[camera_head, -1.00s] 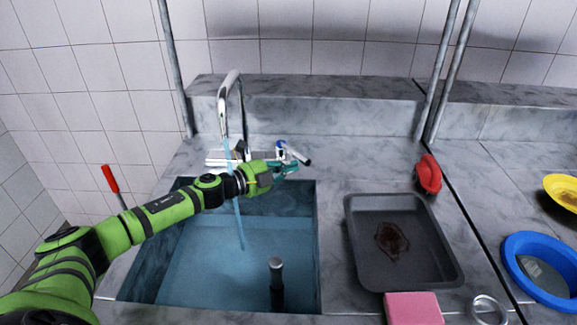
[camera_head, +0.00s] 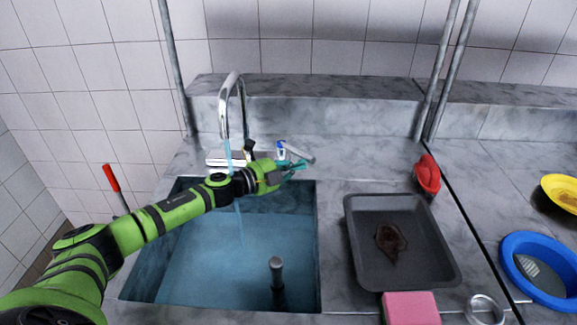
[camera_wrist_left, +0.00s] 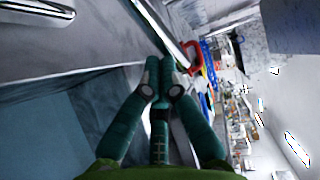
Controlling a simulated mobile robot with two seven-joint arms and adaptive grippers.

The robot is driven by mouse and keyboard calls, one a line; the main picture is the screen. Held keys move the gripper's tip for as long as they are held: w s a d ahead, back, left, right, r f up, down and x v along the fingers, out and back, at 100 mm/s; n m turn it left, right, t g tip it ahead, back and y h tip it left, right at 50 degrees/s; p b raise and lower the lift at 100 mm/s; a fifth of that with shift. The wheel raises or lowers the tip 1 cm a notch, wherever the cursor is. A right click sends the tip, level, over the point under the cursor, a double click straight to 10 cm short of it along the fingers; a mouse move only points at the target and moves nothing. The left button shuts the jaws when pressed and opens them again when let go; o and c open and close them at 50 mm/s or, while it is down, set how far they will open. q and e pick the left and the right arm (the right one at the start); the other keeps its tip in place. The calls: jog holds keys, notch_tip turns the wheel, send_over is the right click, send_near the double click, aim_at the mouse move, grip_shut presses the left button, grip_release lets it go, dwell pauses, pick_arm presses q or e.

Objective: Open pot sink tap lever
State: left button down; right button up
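The silver tap (camera_head: 232,100) stands at the back edge of the sink (camera_head: 318,240), with blue water running from its curved spout into the basin. Its lever (camera_head: 302,153) is a short silver bar with a blue mark at its base, pointing right and towards me. My left gripper (camera_head: 301,165), green with teal fingers, is just in front of the lever, over the sink's back right corner. In the left wrist view, the fingers (camera_wrist_left: 160,62) look closed together, close to a silver bar (camera_wrist_left: 158,25) that looks like the lever. Contact cannot be told. My right gripper is not in view.
A dark tray (camera_head: 362,270) with a brown stain lies right of the sink. A red object (camera_head: 428,174), a pink sponge (camera_head: 411,308) and a blue-rimmed dish (camera_head: 513,262) are further around. A black upright pipe (camera_head: 277,280) stands in the water.

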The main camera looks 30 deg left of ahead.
aim_at(309, 161)
pick_arm(q)
jog(key=shift+r+p+x, duration=0.1)
jog(key=shift+p+x, duration=0.1)
jog(key=shift+x, duration=0.8)
jog(key=shift+r+p+x, duration=0.15)
jog(key=shift+x, duration=0.8)
jog(key=shift+d, duration=0.1)
